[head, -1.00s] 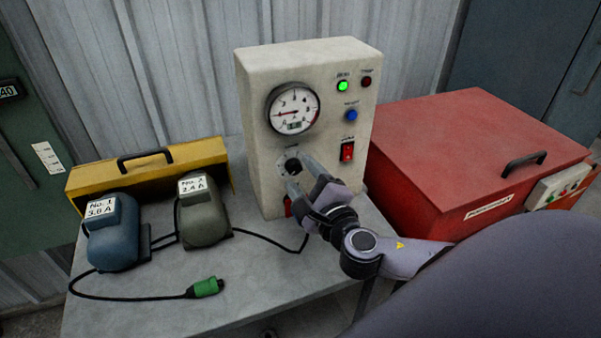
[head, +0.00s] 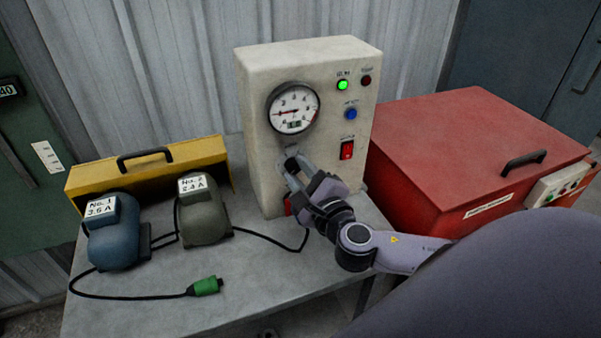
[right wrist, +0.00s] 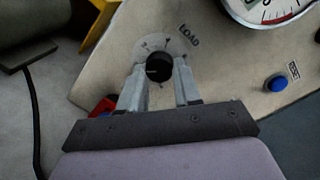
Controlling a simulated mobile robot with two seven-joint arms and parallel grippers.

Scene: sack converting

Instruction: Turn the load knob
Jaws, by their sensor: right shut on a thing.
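The load knob (right wrist: 159,68) is a small black dial on a pale scale plate marked LOAD, on the front of the cream test box (head: 262,175). My right gripper (right wrist: 159,84) is shut on the knob, one finger on each side of it. In the head view the right gripper (head: 298,168) reaches the panel below the round gauge (head: 293,109), and its fingers mostly hide the knob. The gauge has a red needle pointing left. My left gripper is not in view.
A green lamp (head: 342,85) is lit; a blue button (head: 351,114) and red switch (head: 347,150) sit below. Blue (head: 112,236) and olive (head: 203,212) motors, a yellow case (head: 150,165) and a green plug (head: 206,286) stand left. A red cabinet (head: 470,140) is right.

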